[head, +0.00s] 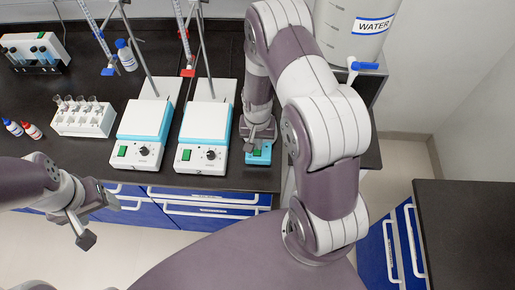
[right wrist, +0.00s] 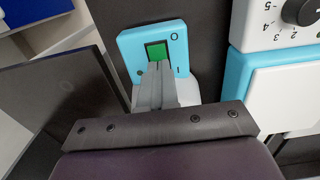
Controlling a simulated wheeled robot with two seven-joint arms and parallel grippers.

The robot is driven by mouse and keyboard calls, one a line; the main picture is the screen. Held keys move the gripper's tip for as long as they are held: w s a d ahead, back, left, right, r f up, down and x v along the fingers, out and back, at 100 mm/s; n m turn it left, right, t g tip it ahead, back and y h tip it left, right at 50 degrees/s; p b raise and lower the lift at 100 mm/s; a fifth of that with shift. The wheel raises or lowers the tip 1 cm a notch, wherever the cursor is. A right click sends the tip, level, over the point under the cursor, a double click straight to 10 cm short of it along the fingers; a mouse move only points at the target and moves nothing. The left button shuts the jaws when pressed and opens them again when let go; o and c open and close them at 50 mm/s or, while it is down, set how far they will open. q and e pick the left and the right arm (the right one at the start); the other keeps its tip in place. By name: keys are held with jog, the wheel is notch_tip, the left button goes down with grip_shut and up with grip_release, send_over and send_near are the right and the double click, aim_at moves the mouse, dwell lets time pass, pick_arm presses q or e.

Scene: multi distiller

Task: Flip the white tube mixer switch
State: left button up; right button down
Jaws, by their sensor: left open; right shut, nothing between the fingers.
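A small device with a light-blue panel (head: 264,158) stands near the front edge of the bench, mostly hidden under my right arm. In the right wrist view its blue panel (right wrist: 130,50) carries a green rocker switch (right wrist: 157,50) in a black frame, with an O mark and an I mark. My right gripper (head: 259,138) is shut and empty. In the right wrist view its fingertips (right wrist: 159,66) lie over the lower edge of the green switch; contact cannot be told. My left gripper (head: 102,222) is open and empty, in front of the bench at the left.
Two white-and-blue stirrers with knobs (head: 144,151) (head: 212,154) stand left of the device, one close by. A tube rack (head: 84,121), a white tube-holding device (head: 30,50) and small bottles (head: 32,130) are further left. A WATER tank (head: 352,30) stands behind right.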

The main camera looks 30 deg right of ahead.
notch_tip(320, 180, up, 7)
jog(key=p, duration=0.5)
jog(key=shift+p, duration=0.35)
jog(key=shift+f, duration=0.1)
